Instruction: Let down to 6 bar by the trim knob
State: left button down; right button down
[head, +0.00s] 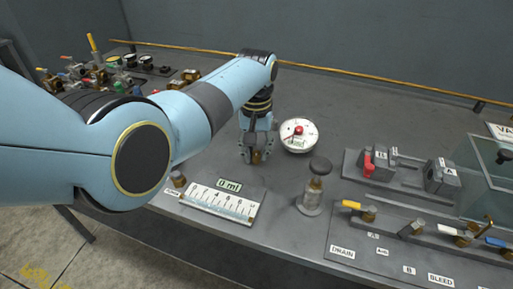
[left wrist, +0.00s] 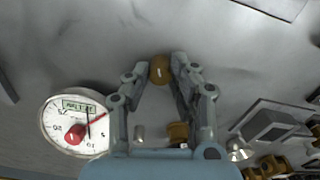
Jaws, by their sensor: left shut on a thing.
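My left gripper (head: 255,152) points straight down at the grey bench and is shut on a small brass knob (left wrist: 160,68), which sits between the fingertips in the left wrist view. In the head view the fingers mostly hide the knob. A round white gauge (head: 298,136) with a red hub stands just right of the gripper. It also shows in the left wrist view (left wrist: 52,126), with a red needle, a dark needle and a small digital window. I cannot read its value surely. My right gripper is in neither view.
In front lies a white scale plate (head: 208,204) with a "0 ml" display. A yellow-lever valve (head: 364,209) sits on a rail marked DRAIN and BLEED. A grey block with a red lever (head: 370,165) is behind it.

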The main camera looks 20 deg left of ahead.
aim_at(256, 152)
pick_arm(q)
jog(key=c, duration=1.1)
grip_release()
notch_tip(256, 152, up, 12)
